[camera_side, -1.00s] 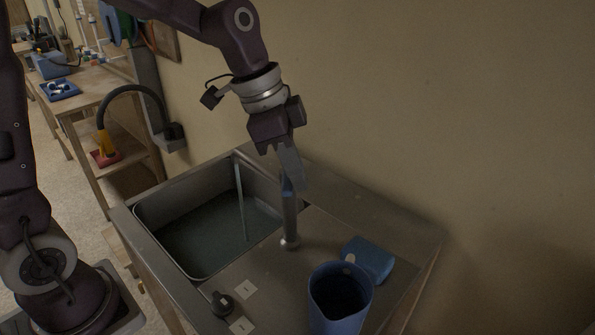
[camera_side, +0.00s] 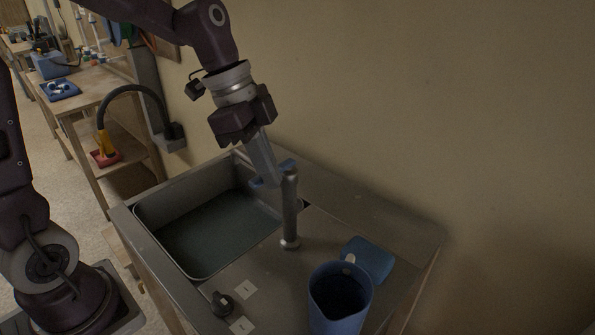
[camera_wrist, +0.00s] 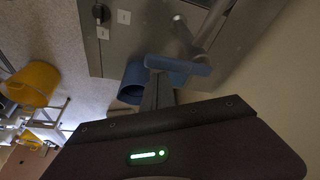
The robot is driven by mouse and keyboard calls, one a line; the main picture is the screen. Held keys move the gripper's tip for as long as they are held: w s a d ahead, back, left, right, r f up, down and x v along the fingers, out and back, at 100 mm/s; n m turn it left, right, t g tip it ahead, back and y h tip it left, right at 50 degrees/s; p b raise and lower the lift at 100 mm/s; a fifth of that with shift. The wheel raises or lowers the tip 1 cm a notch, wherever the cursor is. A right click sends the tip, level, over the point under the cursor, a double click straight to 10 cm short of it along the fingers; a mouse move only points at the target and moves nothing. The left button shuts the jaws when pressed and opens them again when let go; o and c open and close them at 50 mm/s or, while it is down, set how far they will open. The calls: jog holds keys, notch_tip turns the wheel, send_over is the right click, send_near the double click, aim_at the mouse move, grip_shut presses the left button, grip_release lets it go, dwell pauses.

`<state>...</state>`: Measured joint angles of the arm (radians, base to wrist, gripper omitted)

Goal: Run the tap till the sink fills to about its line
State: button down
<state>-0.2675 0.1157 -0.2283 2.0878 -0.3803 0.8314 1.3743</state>
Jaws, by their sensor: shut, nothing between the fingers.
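The metal sink basin (camera_side: 160,222) holds dark water (camera_side: 215,235) across its floor; I cannot make out a fill line. The tap post (camera_side: 290,215) stands upright on the counter right of the basin, and also shows in the wrist view (camera_wrist: 206,24). Its blue lever (camera_wrist: 185,66) is at the top of the post, partly hidden in the side view. No water stream shows below the tap. My gripper (camera_side: 268,178) is shut and empty, its fingertips at the lever, seemingly touching it.
A black knob (camera_side: 222,304) sits at the front beside white labels (camera_side: 244,289). A wall rises behind. A wooden bench (camera_side: 85,90) stands back left.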

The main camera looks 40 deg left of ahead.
jog(key=shift+s+a, duration=0.1)
jog(key=shift+a, duration=0.3)
dwell(0.3)
jog(key=d, duration=0.4)
jog(key=w+v, duration=0.2)
jog(key=v, duration=0.8)
jog(key=s+a+f+n+t+y, duration=0.1)
jog(key=s+a+f+n+t, duration=0.1)
jog(key=s+n, duration=0.4)
jog(key=s+a+f+n+t+y, duration=0.1)
jog(key=s+n, duration=0.5)
jog(key=s, duration=0.6)
notch_tip(320, 180, down, 3)
jog(key=shift+a+r+t+y, duration=0.15)
jog(key=shift+a+t+y, duration=0.25)
jog(key=shift+a+y, duration=0.5)
jog(key=shift+a, duration=0.2)
